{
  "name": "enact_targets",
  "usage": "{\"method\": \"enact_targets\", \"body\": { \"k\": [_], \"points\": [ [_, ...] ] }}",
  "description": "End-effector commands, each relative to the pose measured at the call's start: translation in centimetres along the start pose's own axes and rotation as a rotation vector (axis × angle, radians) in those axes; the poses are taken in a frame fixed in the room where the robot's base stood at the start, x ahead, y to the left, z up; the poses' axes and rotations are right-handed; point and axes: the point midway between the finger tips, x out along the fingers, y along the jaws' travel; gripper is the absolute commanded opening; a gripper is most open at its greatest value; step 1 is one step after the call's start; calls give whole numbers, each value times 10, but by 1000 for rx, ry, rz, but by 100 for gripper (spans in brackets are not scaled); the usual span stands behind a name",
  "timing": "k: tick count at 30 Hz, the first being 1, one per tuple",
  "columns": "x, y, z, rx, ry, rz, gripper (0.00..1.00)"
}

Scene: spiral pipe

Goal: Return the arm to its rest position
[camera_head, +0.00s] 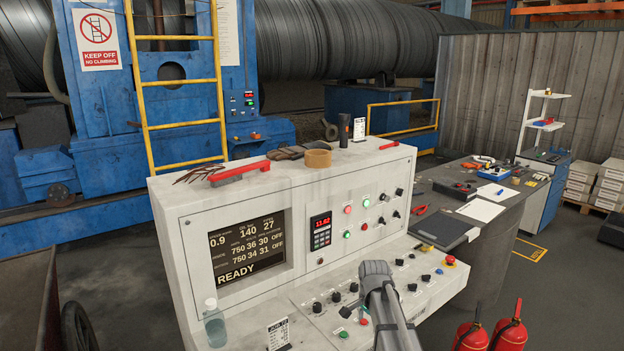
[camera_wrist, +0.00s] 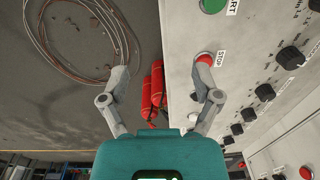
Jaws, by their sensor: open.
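My gripper (camera_wrist: 163,68) is open and empty in the wrist view, its two grey fingers spread apart. The right finger overlaps the red STOP button (camera_wrist: 206,58) on the console panel in the picture; I cannot tell whether it touches. The green START button (camera_wrist: 212,4) lies just above it, partly cut off. In the head view, a grey part of my arm (camera_head: 385,305) reaches over the lower panel of the white control console (camera_head: 170,215). My fingertips cannot be made out there. The console display reads READY.
Red fire extinguishers (camera_head: 508,330) stand on the floor right of the console. A clear bottle (camera_head: 214,325) and a small card (camera_head: 278,334) stand on the console's lower left. A dark workbench (camera_head: 490,240) with tools is behind right. Coiled cable (camera_wrist: 75,45) lies on the floor.

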Motion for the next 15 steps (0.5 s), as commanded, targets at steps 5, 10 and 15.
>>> {"method": "enact_targets", "body": {
  "k": [5, 10, 15],
  "points": [
    [17, 49, 30, -248, -6, 8, 81],
    [29, 88, 55, -489, -12, 13, 81],
    [40, 125, 78, -721, -20, 16, 81]
  ]
}}
